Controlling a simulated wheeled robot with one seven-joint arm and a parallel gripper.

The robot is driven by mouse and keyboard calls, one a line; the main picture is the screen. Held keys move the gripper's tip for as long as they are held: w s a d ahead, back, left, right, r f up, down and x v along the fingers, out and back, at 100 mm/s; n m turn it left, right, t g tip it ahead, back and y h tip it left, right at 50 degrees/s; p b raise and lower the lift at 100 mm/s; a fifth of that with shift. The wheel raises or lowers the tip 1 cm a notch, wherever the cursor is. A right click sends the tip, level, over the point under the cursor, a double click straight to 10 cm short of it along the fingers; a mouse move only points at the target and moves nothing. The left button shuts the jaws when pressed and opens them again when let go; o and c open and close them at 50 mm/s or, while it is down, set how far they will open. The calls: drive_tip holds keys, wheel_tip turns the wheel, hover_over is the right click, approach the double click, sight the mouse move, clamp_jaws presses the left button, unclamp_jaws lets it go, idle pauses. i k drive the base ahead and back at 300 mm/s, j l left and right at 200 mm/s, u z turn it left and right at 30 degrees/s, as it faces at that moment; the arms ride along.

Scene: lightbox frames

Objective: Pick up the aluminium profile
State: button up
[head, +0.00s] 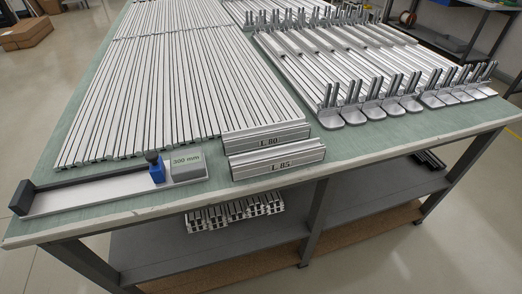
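Many long silver aluminium profiles (180,80) lie side by side on the green-topped table (90,205), filling its left and middle part. Two short profile pieces lie at the front edge, one marked L 80 (265,139) and, nearer, one marked L 85 (277,166). More profiles (340,60) lie on the right half, between rows of upright metal brackets (405,95). Which profile the task means cannot be told from this view. My gripper is not in view.
A length gauge (110,188) with a black end stop, a blue clamp (155,167) and a 300 mm label lies at the front left. Short profiles (235,213) lie on the shelf below. Cardboard boxes (26,33) lie on the floor at the far left. The front right tabletop is clear.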

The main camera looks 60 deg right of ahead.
sight(250, 164)
drive_tip(key=l+z, duration=0.1)
drive_tip(key=z, duration=1.1)
